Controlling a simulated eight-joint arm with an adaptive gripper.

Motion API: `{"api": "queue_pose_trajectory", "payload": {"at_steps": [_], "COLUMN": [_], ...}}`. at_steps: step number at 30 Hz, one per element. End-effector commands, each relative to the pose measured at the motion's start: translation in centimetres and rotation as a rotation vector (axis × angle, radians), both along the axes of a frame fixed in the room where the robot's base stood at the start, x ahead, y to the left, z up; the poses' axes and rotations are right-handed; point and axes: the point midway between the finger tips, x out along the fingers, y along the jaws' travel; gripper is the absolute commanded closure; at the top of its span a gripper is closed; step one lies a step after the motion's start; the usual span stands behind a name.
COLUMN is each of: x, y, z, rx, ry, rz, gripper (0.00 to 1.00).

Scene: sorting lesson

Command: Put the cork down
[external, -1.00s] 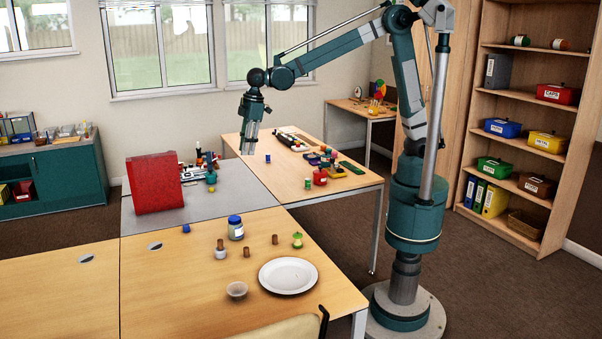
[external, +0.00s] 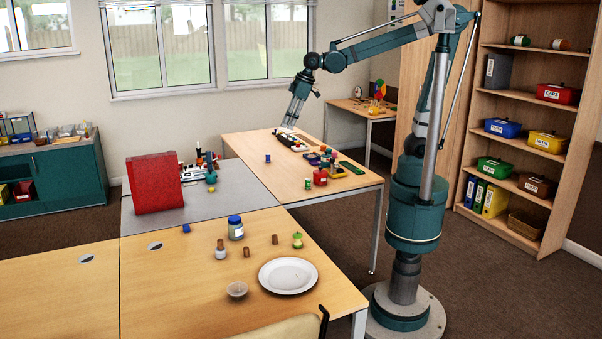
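Two small brown cork-like pieces stand on the near table: one (external: 246,252) beside a small whitish bottle (external: 221,252), the other (external: 275,239) further right. A brown stopper (external: 220,243) sits at the top of the bottle. All are far from my gripper.
On the near table are a white plate (external: 288,276), a small bowl (external: 237,290), a blue-lidded jar (external: 235,228) and an apple core (external: 297,240). A red upright box (external: 154,183) stands on the grey table. A small blue piece (external: 267,158) stands before the tray. The near table's left is clear.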

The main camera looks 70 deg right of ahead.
Motion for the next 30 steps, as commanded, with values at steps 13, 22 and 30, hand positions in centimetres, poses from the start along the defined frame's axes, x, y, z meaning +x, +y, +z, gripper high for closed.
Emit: {"api": "queue_pose_trajectory", "payload": {"at_steps": [13, 22, 30], "x": [-6.9, -11.6, -15.7], "y": [-8.0, -12.4, -15.6], "z": [-0.4, -1.7, -3.5], "rx": [0.052, 0.087, 0.117], "ry": [-0.073, -0.123, -0.172], "rz": [-0.18, -0.297, -0.4], "gripper": [0.72, 0.72, 0.72]}}
